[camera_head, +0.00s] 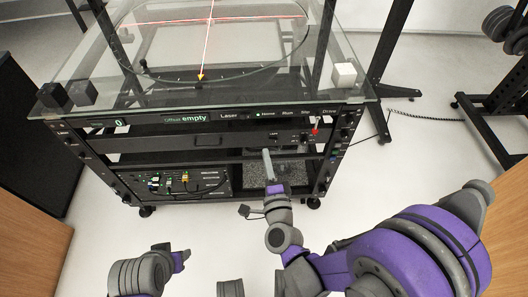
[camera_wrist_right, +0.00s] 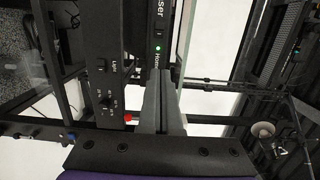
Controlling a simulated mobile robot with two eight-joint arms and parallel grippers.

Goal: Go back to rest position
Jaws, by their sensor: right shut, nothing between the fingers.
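My right gripper (camera_head: 267,160) reaches forward at the front of the turntable rack (camera_head: 210,140), below the glass top. Its grey fingers are closed together and hold nothing. In the right wrist view, the closed fingers (camera_wrist_right: 162,100) point at the control panel, near a red knob (camera_wrist_right: 127,117) and a lit green light (camera_wrist_right: 158,47). I cannot tell whether they touch the panel. My left arm shows at the lower left, with a small purple and grey end piece (camera_head: 180,260) above the floor; its finger state is not clear.
A white cube (camera_head: 344,74) sits on the glass top (camera_head: 300,92) at the right; two dark cubes (camera_head: 52,95) (camera_head: 82,92) sit at the left. A red laser cross lies on the round turntable. Wooden panels flank me. Weights on a dark stand (camera_head: 497,24) are far right. Floor (camera_head: 400,160) is open right of the rack.

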